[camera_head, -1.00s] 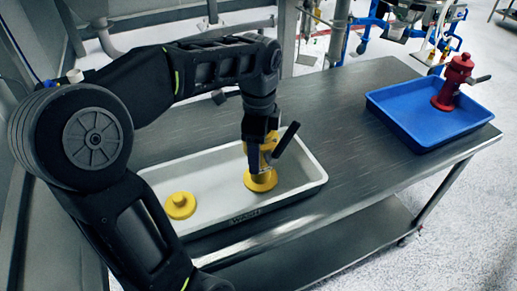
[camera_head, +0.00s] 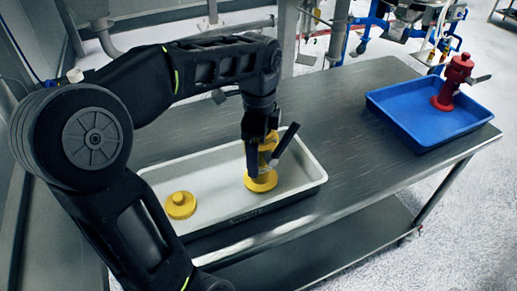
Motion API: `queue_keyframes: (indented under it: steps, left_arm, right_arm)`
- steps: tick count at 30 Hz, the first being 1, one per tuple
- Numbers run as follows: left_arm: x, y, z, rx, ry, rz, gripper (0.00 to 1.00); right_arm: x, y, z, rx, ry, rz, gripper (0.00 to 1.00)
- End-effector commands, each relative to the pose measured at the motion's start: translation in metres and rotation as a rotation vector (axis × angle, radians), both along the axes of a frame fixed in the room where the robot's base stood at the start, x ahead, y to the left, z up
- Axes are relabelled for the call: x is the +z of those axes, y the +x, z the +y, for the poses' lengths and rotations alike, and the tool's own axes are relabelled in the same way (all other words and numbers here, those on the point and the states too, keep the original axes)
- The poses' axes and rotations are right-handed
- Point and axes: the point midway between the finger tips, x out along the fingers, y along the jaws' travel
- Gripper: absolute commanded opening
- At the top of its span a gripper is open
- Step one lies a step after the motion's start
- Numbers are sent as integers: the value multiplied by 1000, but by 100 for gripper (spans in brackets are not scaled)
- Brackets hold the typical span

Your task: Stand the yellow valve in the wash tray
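The yellow valve (camera_head: 262,181) stands upright in the white tray (camera_head: 312,172), toward its right end, with its round base on the tray floor. Its dark lever (camera_head: 285,141) sticks up to the right. My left gripper (camera_head: 258,160) points down at the valve's upper body. A dark finger shows on the valve's left side, and the fingers look spread. The far finger is mostly hidden. My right gripper is not in view.
A yellow round cap-like part (camera_head: 180,205) lies in the white tray's left end. A blue tray (camera_head: 425,141) holding a red valve (camera_head: 455,85) sits at the table's right end. The metal tabletop (camera_head: 350,130) between the trays is clear.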

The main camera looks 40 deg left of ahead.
Motion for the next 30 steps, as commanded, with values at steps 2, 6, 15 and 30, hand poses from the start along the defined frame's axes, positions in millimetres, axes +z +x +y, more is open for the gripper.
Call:
queue_keyframes:
  steps: [2, 6, 15, 30]
  left_arm:
    - [7, 1, 0, 0, 1, -4, 93]
    - [29, 1, 0, 0, 2, -6, 93]
    - [96, 0, 0, 0, 0, -1, 93]
    - [120, 0, 0, 0, 0, -1, 93]
  right_arm:
    - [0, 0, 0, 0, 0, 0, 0]
    - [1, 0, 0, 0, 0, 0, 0]
    - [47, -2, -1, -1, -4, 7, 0]
    - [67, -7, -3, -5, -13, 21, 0]
